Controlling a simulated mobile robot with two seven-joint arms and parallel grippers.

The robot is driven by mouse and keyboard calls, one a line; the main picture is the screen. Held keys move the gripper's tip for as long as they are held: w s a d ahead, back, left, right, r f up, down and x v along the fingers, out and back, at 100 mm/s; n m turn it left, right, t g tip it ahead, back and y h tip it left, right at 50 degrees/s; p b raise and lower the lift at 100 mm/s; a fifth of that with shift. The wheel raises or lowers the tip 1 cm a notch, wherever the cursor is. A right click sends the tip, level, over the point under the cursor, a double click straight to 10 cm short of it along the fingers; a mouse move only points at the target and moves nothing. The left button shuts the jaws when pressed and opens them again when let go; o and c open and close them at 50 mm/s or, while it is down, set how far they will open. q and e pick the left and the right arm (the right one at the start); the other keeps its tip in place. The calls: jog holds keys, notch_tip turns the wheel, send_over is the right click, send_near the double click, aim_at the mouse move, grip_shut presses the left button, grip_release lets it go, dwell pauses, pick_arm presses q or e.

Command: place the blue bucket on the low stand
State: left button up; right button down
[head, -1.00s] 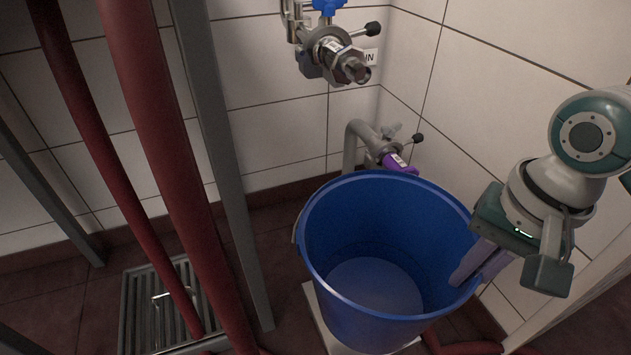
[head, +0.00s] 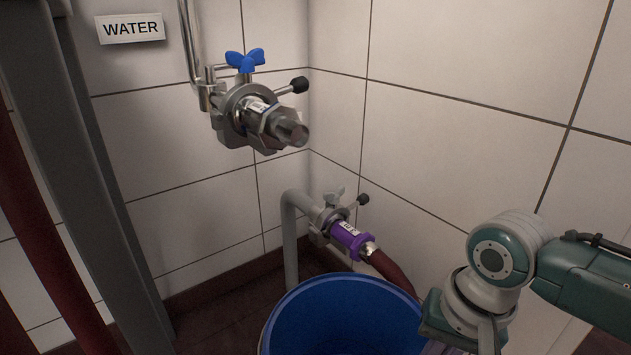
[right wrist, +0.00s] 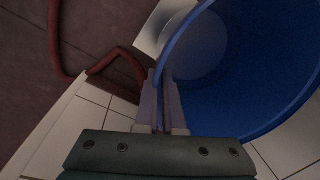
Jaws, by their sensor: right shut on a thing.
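The blue bucket (head: 340,318) is at the bottom of the head view, upright, with its lower part cut off. It fills the right side of the right wrist view (right wrist: 240,70), where its inside looks empty. My right gripper (right wrist: 163,85) is shut on the bucket's rim, one finger on each side of the wall. A pale flat surface (right wrist: 152,32), which looks like the low stand, shows beside and partly behind the bucket. I cannot tell whether the bucket rests on it or hangs above it. My left gripper is not in view.
A water outlet with a blue-handled valve (head: 245,62) juts from the wall above the bucket. A lower pipe with a purple coupling (head: 348,238) and red hose (head: 392,272) runs close behind the rim. A grey post (head: 80,160) stands at left.

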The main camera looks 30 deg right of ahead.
jog(key=f+b, duration=0.1)
jog(key=f, duration=0.1)
jog(key=f+b, duration=0.2)
jog(key=f, duration=0.1)
jog(key=shift+w+f, duration=0.3)
jog(key=shift+f, duration=0.05)
pick_arm(q)
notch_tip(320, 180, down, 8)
jog(key=b, duration=0.3)
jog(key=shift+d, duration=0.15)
pick_arm(e)
notch_tip(320, 180, down, 4)
jog(key=shift+f, duration=0.15)
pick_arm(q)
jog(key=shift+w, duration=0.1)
pick_arm(e)
jog(key=shift+f, duration=0.15)
jog(key=c, duration=1)
grip_release()
jog(key=shift+s, duration=0.1)
